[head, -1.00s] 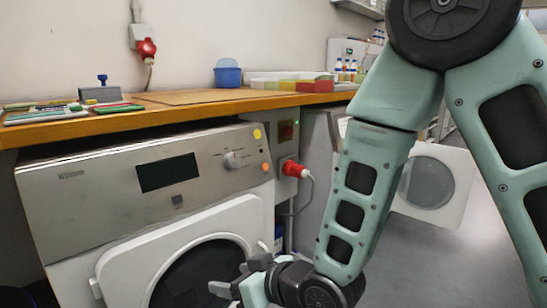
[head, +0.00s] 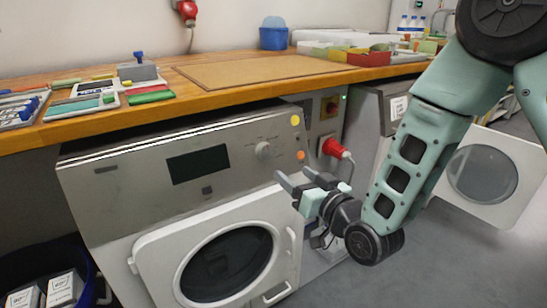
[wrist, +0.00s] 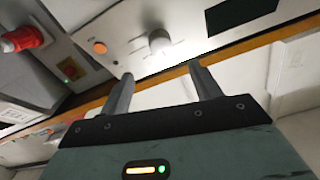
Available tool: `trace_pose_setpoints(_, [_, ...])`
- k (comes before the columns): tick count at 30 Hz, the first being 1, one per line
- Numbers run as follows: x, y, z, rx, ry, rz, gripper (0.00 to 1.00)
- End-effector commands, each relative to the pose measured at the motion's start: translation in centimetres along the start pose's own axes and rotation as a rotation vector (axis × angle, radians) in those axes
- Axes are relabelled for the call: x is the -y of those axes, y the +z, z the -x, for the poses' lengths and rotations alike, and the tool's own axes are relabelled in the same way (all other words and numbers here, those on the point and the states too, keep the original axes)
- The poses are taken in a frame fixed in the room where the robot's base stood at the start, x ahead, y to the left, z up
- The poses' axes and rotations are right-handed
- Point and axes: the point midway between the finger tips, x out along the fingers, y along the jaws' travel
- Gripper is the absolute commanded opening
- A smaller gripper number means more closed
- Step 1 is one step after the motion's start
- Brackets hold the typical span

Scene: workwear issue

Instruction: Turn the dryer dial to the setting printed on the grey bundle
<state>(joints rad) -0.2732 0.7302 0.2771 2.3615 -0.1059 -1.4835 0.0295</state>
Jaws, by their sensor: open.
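The dryer dial (head: 263,150) is a small light knob on the grey control panel, right of the dark display (head: 198,164). It also shows in the wrist view (wrist: 160,41), just beyond my fingertips. My gripper (head: 296,179) is open and empty, in front of the dryer (head: 120,195), below and right of the dial and apart from it. In the wrist view my two fingers (wrist: 160,74) stand apart with nothing between them. The marks around the dial are too small to read. I cannot make out a grey bundle in these frames.
A wooden counter (head: 225,97) runs above the dryer, holding flat coloured items, a blue tub (head: 273,36) and a red bin (head: 369,57). A red plug (head: 335,148) sticks out right of the panel. A white door (head: 485,172) stands open at right.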

Motion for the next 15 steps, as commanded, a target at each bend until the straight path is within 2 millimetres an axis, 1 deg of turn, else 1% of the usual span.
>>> trace_pose_setpoints(1, [0.0,0.0,-1.1,-0.003,-0.001,0.000,0.63])
trace_pose_setpoints(3, [0.0,0.0,-2.6,-0.003,-0.001,0.000,0.63])
trace_pose_setpoints(9, [0.1,0.1,-6.6,-0.003,-0.001,0.000,0.63])
trace_pose_setpoints(12, [0.0,0.1,-8.3,-0.001,0.000,-0.001,0.63])
trace_pose_setpoints(15, [0.0,0.1,-9.5,0.000,0.000,0.000,0.63])
